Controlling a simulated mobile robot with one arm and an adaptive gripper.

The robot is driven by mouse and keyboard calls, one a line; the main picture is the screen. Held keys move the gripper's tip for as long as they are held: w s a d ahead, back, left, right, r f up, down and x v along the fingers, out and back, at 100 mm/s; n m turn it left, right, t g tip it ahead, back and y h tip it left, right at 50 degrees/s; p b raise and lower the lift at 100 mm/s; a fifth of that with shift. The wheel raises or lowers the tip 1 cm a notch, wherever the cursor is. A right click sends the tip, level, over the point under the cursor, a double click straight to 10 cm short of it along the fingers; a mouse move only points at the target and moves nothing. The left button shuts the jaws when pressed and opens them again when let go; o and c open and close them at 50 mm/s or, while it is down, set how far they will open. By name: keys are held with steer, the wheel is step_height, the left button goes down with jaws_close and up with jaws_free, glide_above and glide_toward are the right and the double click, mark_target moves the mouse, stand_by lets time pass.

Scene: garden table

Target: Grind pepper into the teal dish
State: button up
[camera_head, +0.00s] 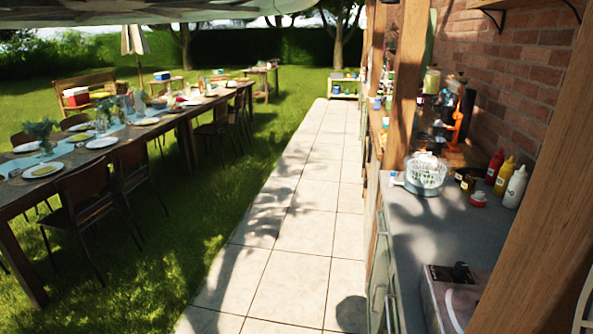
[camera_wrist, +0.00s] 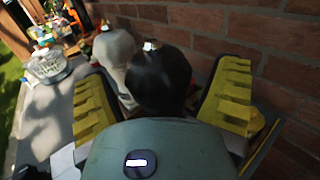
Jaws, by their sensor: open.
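My gripper (camera_wrist: 165,70) shows in the wrist view with its two yellow ridged fingers spread apart. A dark, rounded object (camera_wrist: 160,76) stands in the gap between them; it may be the pepper mill, but I cannot tell for sure. No grip on it shows, and its lower part is hidden by the grey-green body in the foreground. A pale white bottle (camera_wrist: 115,52) stands just behind it to the left, near the left finger. I cannot make out the teal dish in either view. My gripper does not show in the head view.
A brick wall (camera_wrist: 255,42) rises close on the right. A clear bowl (camera_head: 425,173) and red (camera_head: 494,167), yellow (camera_head: 504,175) and white (camera_head: 515,188) bottles stand on the grey counter (camera_head: 425,222). The set garden table (camera_head: 22,195) is left, across a clear paved path (camera_head: 300,215).

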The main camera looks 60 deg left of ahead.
steer(key=shift+s, duration=0.1)
steer(key=shift+s+d+f, duration=0.15)
steer(key=shift+s+f, duration=0.35)
steer(key=shift+s, duration=0.15)
steer(key=shift+s+d, duration=0.1)
steer(key=shift+s, duration=0.35)
steer(key=shift+s+r, duration=0.5)
steer(key=shift+s, duration=0.1)
steer(key=s+d, duration=0.1)
steer(key=s, duration=0.7)
steer(key=shift+s, duration=0.2)
